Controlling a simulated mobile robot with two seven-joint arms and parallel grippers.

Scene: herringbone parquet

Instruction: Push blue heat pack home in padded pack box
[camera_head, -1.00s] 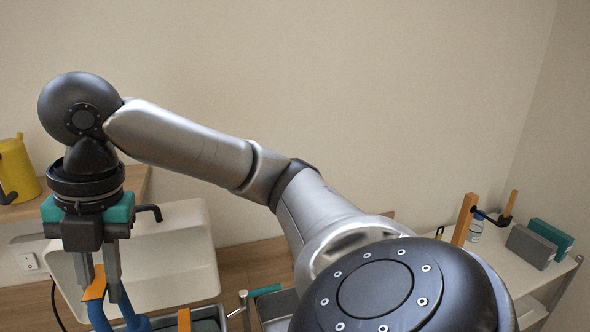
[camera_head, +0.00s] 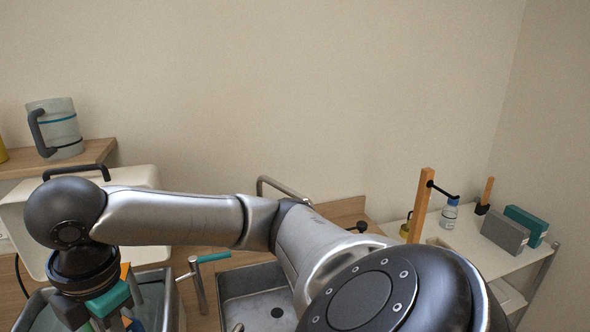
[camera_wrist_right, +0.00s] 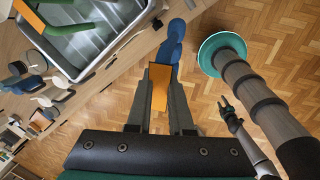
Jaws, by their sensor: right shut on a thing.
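My right gripper (camera_wrist_right: 160,122) is shut on an orange tab (camera_wrist_right: 159,88) with a long, rounded blue part beyond it. The blue part, apparently the blue heat pack (camera_wrist_right: 173,45), hangs past the fingertips over the parquet in the wrist view. In the head view the right gripper (camera_head: 118,322) is low at the left, over a grey bin (camera_head: 174,310). The arm and picture edge hide most of its load. I cannot tell whether the grey bin is the padded pack box.
A metal basin (camera_head: 235,312) with a teal-handled tap (camera_head: 198,290) lies right of the bin. A pale jug (camera_head: 62,130) stands on the left shelf. A white side table (camera_head: 470,240) at right holds a bottle (camera_head: 449,214), boxes (camera_head: 505,232) and an orange post (camera_head: 421,205).

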